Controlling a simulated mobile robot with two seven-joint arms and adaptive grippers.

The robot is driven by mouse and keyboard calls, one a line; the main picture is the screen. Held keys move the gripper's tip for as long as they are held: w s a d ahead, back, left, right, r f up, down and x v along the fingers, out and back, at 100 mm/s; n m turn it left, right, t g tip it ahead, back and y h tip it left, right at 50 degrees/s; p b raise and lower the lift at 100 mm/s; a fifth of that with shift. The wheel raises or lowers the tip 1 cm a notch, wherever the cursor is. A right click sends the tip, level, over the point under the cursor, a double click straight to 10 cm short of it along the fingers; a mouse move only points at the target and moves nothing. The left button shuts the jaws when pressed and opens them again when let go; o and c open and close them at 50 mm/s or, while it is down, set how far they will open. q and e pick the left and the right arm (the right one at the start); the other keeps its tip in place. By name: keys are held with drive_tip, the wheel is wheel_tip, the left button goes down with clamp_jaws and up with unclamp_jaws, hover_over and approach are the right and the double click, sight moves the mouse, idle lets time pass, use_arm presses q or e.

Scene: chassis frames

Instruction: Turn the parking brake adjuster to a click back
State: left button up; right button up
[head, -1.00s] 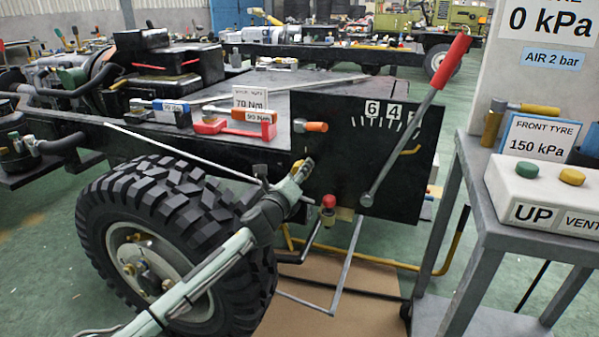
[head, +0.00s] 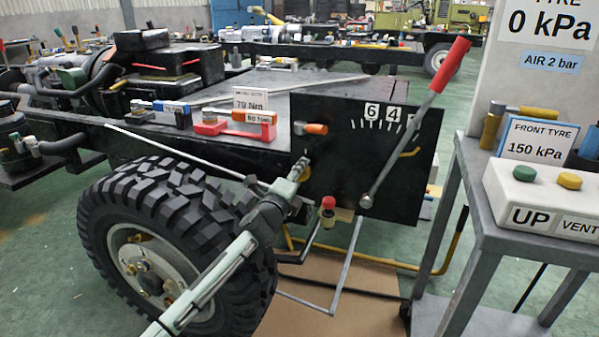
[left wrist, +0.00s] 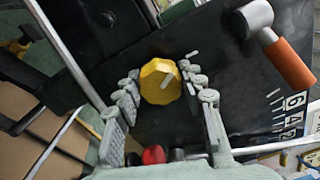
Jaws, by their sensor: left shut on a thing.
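The adjuster is a yellow scalloped knob (left wrist: 158,84) with a pale pointer mark, on a black upright panel (head: 340,165). In the left wrist view it sits between the two fingers of my left gripper (left wrist: 160,78). The gripper is shut on it. In the head view my left gripper (head: 301,172) reaches the panel's left edge and mostly hides the knob. The pale mark on the knob slants, and another short pale mark is on the panel beside it. My right gripper is not in view.
A red-handled lever (head: 418,115) crosses the panel beside a numbered scale (head: 383,118). An orange-handled part (head: 312,128) sits above the gripper, and a red knob (head: 328,204) below it. A big tyre (head: 165,225) stands left and a grey cart (head: 500,215) right.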

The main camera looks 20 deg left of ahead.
use_arm(q)
drive_tip(key=n+p, duration=0.1)
drive_tip(key=n, duration=0.3)
drive_tip(key=shift+n, duration=1.2)
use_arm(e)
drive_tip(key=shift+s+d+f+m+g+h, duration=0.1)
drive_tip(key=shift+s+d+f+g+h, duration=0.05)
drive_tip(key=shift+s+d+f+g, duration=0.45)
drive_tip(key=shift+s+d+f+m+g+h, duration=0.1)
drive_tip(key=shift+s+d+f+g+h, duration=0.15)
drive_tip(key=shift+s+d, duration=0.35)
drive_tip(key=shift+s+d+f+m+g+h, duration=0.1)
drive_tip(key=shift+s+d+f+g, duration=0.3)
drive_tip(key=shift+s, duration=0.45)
use_arm(q)
drive_tip(key=shift+a, duration=0.1)
drive_tip(key=o, duration=1.2)
drive_tip(key=shift+f, duration=0.1)
drive_tip(key=shift+c, duration=0.2)
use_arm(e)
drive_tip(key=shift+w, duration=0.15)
use_arm(q)
drive_tip(key=s, duration=1.2)
drive_tip(key=shift+a, duration=0.15)
